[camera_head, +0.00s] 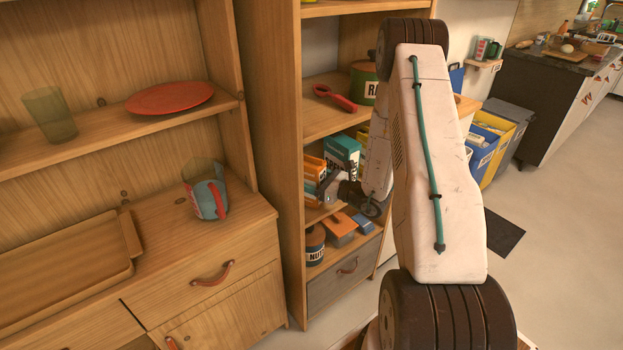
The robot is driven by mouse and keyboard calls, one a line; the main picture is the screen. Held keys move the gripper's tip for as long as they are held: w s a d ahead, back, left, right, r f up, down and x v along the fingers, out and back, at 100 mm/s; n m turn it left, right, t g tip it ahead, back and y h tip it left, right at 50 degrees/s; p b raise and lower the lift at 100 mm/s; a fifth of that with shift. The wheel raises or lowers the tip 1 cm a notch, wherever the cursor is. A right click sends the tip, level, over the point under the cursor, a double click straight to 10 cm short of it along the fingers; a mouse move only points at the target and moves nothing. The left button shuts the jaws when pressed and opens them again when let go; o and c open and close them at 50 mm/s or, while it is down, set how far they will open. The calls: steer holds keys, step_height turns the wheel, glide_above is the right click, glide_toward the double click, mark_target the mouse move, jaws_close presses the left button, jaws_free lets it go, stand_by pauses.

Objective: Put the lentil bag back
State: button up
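My arm reaches from the lower right toward the tall wooden shelf unit. My gripper (325,188) is small in the picture, at the shelf with the packages. It is in front of or beside some orange packages (313,167), and I cannot tell whether it touches them. Its fingers are too small and partly hidden to tell whether they are open or hold something. I cannot pick out a lentil bag for certain. A teal box (342,152) stands on the same shelf, partly behind my arm.
Below are a nut jar (315,246), an orange-and-grey package (340,230) and a drawer (345,272). Above are a red-handled item (334,97) and a green canister (364,82). A measuring jug (207,196) stands on the left cabinet. Bins (490,150) stand beyond; the floor at right is mostly clear.

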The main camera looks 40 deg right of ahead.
steer(key=shift+r, duration=0.1)
steer(key=shift+s+d, duration=0.15)
steer(key=shift+s, duration=0.15)
steer(key=v, duration=1.1)
steer(key=shift+s, duration=0.15)
